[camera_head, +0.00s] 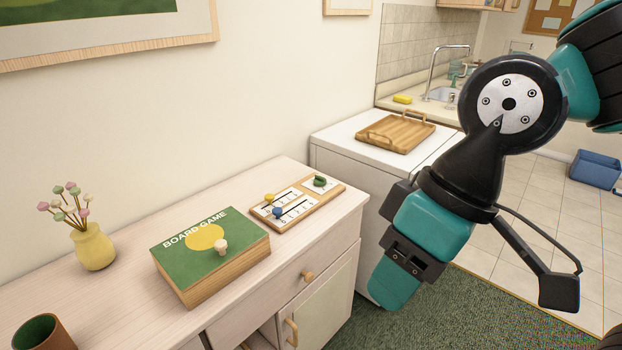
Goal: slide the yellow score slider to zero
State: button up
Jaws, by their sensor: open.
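The yellow score slider (269,198) is a small round knob on a wooden score board (312,206), which lies on the pale cabinet top. It sits toward the left part of its slot on a white scale panel. The scale numbers are too small to read. A blue slider (278,212) sits in the slot nearer the front. My gripper (478,250) hangs to the right of the cabinet, over the floor, well apart from the board. It is open, and I see nothing held in it.
A yellow vase (93,247) and a brown cup (42,335) stand further left. A green knob (320,181) is on the board's right end. A wooden tray (397,133) sits on the white appliance behind.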

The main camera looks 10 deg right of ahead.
aim_at(270, 197)
jog(key=i, duration=1.15)
jog(key=u, duration=0.75)
